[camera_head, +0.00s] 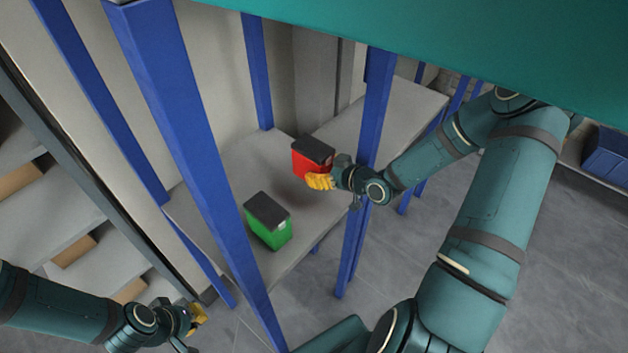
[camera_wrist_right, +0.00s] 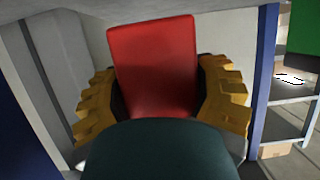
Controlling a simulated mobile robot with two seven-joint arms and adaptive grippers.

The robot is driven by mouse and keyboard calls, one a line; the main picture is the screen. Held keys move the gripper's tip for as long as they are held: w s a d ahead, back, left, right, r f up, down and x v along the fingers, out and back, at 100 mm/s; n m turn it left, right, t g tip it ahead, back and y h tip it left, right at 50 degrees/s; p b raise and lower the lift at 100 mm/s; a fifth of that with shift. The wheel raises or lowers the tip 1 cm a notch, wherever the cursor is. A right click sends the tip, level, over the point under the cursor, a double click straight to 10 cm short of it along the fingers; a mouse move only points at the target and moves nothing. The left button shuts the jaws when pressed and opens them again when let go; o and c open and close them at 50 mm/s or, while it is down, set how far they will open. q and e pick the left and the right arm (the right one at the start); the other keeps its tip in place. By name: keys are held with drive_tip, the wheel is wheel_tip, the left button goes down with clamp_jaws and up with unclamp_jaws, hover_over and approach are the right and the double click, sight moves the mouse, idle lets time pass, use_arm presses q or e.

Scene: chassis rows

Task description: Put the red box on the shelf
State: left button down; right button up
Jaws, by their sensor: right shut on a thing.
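The red box (camera_head: 305,164) with a black lid is over the grey shelf (camera_head: 190,209) in the head view. I cannot tell if its base touches the shelf. My right gripper (camera_head: 320,181), with yellow fingers, is shut on the red box. In the right wrist view the red box (camera_wrist_right: 155,70) stands between the yellow fingers of the right gripper (camera_wrist_right: 162,100), one on each side. My left gripper (camera_head: 197,317) is low at the left, away from the shelf; its jaw opening is too small to tell.
A green box (camera_head: 270,235) with a black lid stands on the same shelf, nearer and left of the red box. Blue posts (camera_head: 190,150) frame the shelf. Another grey shelf board (camera_head: 402,115) lies at the right. A blue bin (camera_head: 606,157) is at the far right.

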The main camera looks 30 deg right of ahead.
drive_tip(key=shift+w+f, duration=0.15)
drive_tip(key=shift+f, duration=2.15)
drive_tip(key=shift+a, duration=0.1)
drive_tip(key=shift+f, duration=0.15)
drive_tip(key=o, duration=1.4)
drive_tip(key=shift+c, duration=0.2)
drive_tip(key=shift+r, duration=0.3)
drive_tip(key=v, duration=1.2)
drive_tip(key=shift+f, duration=0.2)
